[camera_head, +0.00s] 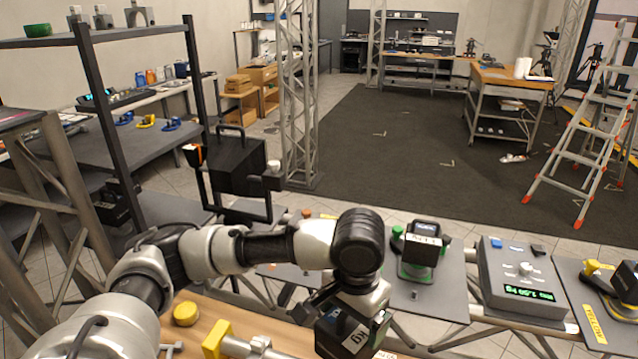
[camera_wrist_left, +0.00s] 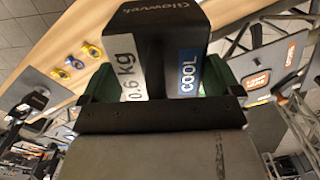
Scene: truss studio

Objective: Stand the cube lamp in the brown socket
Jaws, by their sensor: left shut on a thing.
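The cube lamp (camera_wrist_left: 160,55) is a black block with a white "0.6 kg" label and a blue "COOL" label in the left wrist view. My left gripper (camera_wrist_left: 160,85) is shut on it, with a green finger at each side. In the head view the dark lamp (camera_head: 352,335) hangs below my left wrist at the bottom centre, over or near the wooden bench edge. A small orange-brown piece (camera_head: 307,213) shows behind my left arm; I cannot tell whether it belongs to the brown socket. No brown socket shows clearly. My right gripper is out of view.
A dark lamp with green parts (camera_head: 420,250) stands on a grey plate right of my wrist. A grey console (camera_head: 522,280) and a yellow-marked plate (camera_head: 597,325) lie further right. A yellow knob (camera_head: 186,313) and yellow block (camera_head: 215,340) are on the wooden bench (camera_head: 270,325).

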